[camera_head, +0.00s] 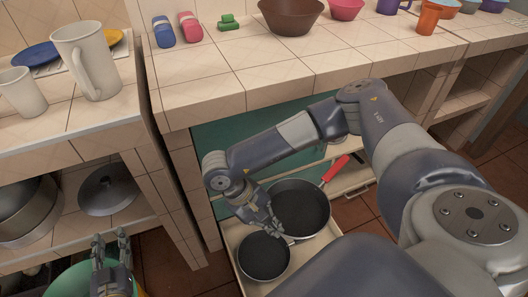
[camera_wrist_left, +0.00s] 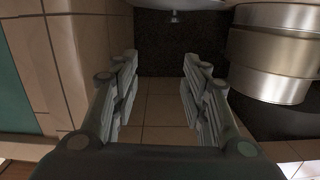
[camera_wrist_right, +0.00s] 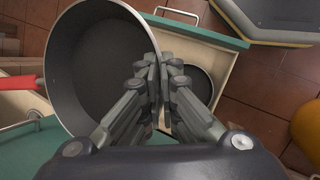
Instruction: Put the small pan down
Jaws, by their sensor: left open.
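A dark pan with a red handle (camera_head: 308,208) is in the head view beside my right gripper (camera_head: 276,229). Close up in the right wrist view, this pan (camera_wrist_right: 95,70) fills the upper left. There my right gripper (camera_wrist_right: 162,72) is nearly closed on the pan's rim, opposite the handle. A second dark round pan (camera_head: 263,258) rests in the open drawer (camera_head: 230,236). It shows smaller and lower in the right wrist view (camera_wrist_right: 203,86), partly hidden by the fingers. My left gripper (camera_head: 112,250) is open and empty by the left shelf.
Left shelves hold a metal pot (camera_head: 28,212) and a round lid (camera_head: 108,190). The tiled counter (camera_head: 262,75) above the drawer carries a brown bowl (camera_head: 290,15) and other dishes. White mugs (camera_head: 88,60) stand on the left counter. Brown floor tiles show beside the drawer.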

